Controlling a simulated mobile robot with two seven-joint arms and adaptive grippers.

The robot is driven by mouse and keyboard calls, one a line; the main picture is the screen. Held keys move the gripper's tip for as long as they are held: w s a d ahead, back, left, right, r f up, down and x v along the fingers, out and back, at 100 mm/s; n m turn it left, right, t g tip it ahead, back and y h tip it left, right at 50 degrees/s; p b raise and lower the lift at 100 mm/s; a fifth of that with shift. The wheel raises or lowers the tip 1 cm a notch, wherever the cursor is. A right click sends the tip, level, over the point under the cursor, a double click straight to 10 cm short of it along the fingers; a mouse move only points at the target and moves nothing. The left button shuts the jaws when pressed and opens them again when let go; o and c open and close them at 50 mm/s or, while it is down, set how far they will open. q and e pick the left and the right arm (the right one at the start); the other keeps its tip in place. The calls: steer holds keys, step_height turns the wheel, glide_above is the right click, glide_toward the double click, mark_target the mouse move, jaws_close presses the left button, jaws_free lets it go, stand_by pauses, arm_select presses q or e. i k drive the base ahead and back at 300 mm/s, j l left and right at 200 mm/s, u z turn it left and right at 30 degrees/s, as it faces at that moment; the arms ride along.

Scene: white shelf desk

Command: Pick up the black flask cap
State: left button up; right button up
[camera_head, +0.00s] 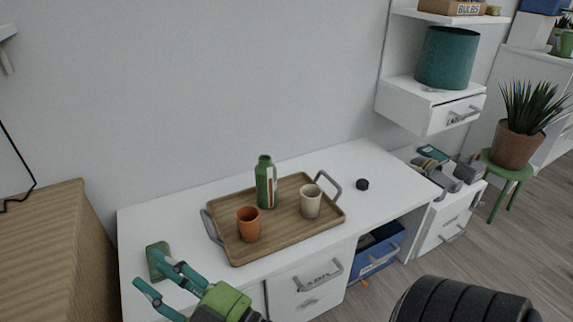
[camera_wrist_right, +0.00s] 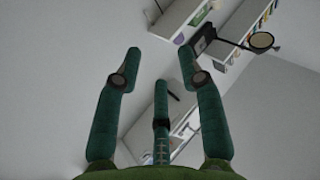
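The black flask cap (camera_head: 362,184) lies on the right part of the white desk top (camera_head: 385,205), to the right of the tray and apart from it. The green flask (camera_head: 264,185) stands upright on the wooden tray (camera_head: 283,228). The cap cannot be made out there.
An orange cup (camera_head: 248,225) and a beige cup (camera_head: 311,202) stand on the tray, whose grey handles rise at both ends. A shelf drawer (camera_head: 430,110) overhangs behind the desk's right end. The desk around the cap is clear.

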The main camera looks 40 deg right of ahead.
mark_target(362, 184)
steer(key=i+z, duration=0.1)
steer(key=z, duration=0.3)
steer(key=i+j+z, duration=0.1)
steer(key=z, duration=0.3)
steer(key=i+j+z, duration=0.1)
steer(key=z, duration=0.25)
steer(key=i+j+z, duration=0.1)
steer(key=z, duration=0.3)
